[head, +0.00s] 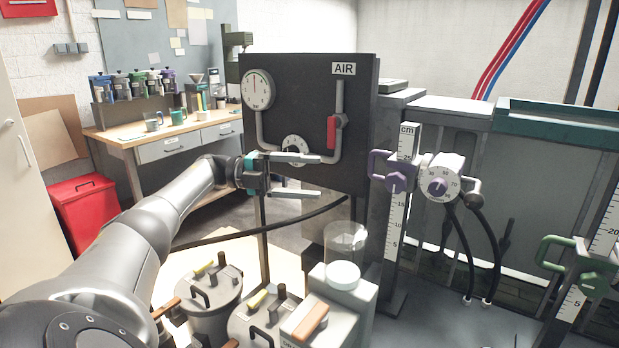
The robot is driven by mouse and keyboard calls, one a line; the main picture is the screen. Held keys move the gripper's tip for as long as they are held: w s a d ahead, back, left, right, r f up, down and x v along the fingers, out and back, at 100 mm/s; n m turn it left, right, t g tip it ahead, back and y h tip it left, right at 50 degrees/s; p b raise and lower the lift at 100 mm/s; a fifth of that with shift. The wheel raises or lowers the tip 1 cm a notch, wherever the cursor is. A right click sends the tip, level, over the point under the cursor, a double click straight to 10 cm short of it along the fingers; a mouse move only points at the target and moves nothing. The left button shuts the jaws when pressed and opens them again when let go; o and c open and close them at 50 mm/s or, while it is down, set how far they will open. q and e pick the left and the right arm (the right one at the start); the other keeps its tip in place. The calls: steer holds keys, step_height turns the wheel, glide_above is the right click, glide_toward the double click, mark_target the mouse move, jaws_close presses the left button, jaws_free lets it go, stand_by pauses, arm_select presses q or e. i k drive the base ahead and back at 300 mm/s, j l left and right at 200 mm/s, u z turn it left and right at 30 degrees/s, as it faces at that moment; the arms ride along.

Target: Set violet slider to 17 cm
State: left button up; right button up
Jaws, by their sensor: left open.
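The violet slider (395,181) sits on an upright white cm scale (394,222), right of the dark AIR panel. It has a violet loop handle on its left and a violet knob in front. It covers part of the scale, between a 25 mark above and a 15 mark below; its exact reading is too small to tell. My left gripper (318,176) is open and empty, its two fingers pointing right in front of the AIR panel. In the picture it is left of the violet slider and apart from it. My right gripper is not in view.
A dial box (440,182) with hoses is right of the slider. The AIR panel (310,110) carries a gauge and a red-handled valve. Lidded pots (205,285) and a grey unit with a clear cylinder (343,262) stand below. A green slider (580,262) is at far right.

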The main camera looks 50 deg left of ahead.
mark_target(409, 169)
steer(key=k, duration=1)
